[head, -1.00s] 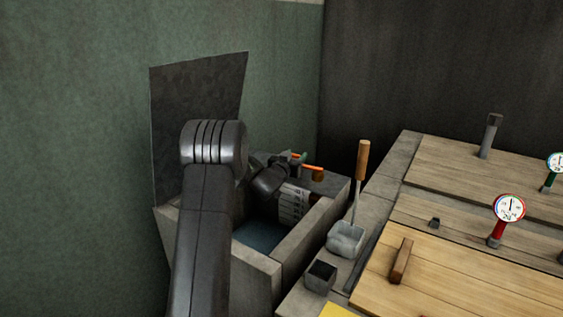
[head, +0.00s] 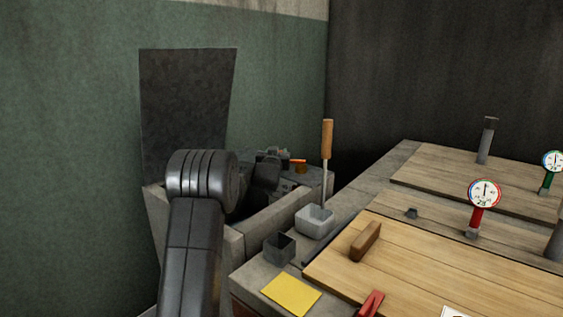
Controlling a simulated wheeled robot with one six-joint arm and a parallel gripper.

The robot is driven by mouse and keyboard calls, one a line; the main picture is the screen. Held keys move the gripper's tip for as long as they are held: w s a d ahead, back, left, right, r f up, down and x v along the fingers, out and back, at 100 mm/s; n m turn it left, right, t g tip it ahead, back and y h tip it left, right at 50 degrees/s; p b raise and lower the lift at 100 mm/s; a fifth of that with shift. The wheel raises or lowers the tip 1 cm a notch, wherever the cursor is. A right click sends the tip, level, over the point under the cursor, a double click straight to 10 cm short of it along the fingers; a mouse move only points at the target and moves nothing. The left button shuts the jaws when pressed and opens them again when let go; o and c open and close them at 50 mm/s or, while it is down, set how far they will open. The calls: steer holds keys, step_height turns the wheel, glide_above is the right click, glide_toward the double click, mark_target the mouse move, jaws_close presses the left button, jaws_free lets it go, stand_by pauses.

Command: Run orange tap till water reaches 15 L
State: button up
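The orange tap (head: 299,164) is at the far end of the grey stone basin (head: 273,221), with its orange handle showing. My arm reaches over the basin from the front. My gripper (head: 276,160) is close to the tap at the basin's far end. It is small, dark and partly hidden behind my own arm link, so I cannot tell whether its fingers are open, shut or touching the tap. The water and the level scale inside the basin are hidden by the near wall and my arm.
A yellow sheet (head: 291,294) lies in front. Wooden lids (head: 400,255) and a red gauge (head: 484,193) are at right. A dark upright panel (head: 188,115) stands behind the basin.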

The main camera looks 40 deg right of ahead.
stand_by(0.5)
steer(key=o, duration=1.4)
steer(key=p+v, duration=0.1)
steer(key=v, duration=0.6)
steer(key=shift+s+a, duration=0.15)
steer(key=shift+s, duration=0.15)
